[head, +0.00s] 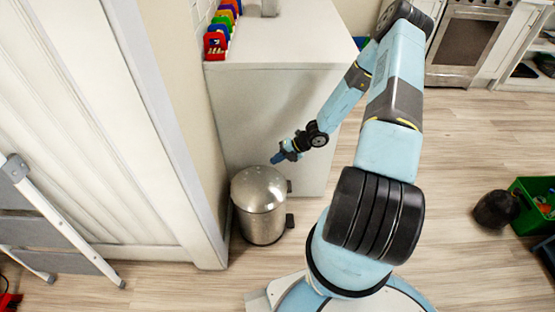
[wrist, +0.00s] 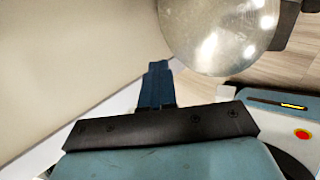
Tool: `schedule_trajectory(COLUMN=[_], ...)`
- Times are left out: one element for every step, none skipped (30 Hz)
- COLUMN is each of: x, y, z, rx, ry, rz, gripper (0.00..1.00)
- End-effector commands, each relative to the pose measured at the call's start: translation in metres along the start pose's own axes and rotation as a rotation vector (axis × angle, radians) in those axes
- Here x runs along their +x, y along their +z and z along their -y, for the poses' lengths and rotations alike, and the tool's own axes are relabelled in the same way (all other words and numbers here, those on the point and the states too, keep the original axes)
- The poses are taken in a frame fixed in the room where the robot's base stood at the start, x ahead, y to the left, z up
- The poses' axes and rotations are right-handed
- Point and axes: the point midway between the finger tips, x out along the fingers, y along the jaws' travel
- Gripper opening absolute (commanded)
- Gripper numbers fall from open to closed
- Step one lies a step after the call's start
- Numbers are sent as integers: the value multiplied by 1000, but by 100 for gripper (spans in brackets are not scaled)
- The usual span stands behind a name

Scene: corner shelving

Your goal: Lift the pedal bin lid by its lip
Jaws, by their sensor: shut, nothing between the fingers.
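The pedal bin (head: 262,222) is a round metal bin with a shiny domed lid (head: 258,187), standing on the floor in the corner between a white panel and a cabinet side. The lid looks closed. In the wrist view the lid (wrist: 212,30) fills the upper right. My gripper (head: 275,159) is just beyond the lid's far edge, by the cabinet side; I cannot tell if it touches the lid. In the wrist view my gripper (wrist: 157,68) shows blue fingers shut together and empty, to the left of the lid. The lid's lip is not clearly visible.
The white cabinet (head: 265,110) stands close behind the bin, with colourful items (head: 216,40) on top. A grey step ladder (head: 45,225) is at the left. A dark round object (head: 496,209) and a green crate (head: 533,205) lie at the right. The floor between is clear.

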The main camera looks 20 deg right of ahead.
Motion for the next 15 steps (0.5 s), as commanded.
schedule_trajectory(x=[0, 0, 0, 0, 0, 0, 0, 0, 0, 0, 0, 0, 0, 0, 0], y=[0, 0, 0, 0, 0, 0, 0, 0, 0, 0, 0, 0, 0, 0, 0], z=[0, 0, 0, 0, 0, 0, 0, 0, 0, 0, 0, 0, 0, 0, 0], rx=[0, 0, 0, 0, 0, 0, 0, 0, 0, 0, 0, 0, 0, 0, 0], ry=[0, 0, 0, 0, 0, 0, 0, 0, 0, 0, 0, 0, 0, 0, 0], rz=[0, 0, 0, 0, 0, 0, 0, 0, 0, 0, 0, 0, 0, 0, 0], gripper=[0, 0, 0, 0, 0, 0, 0, 0, 0, 0, 0, 0, 0, 1, 5])
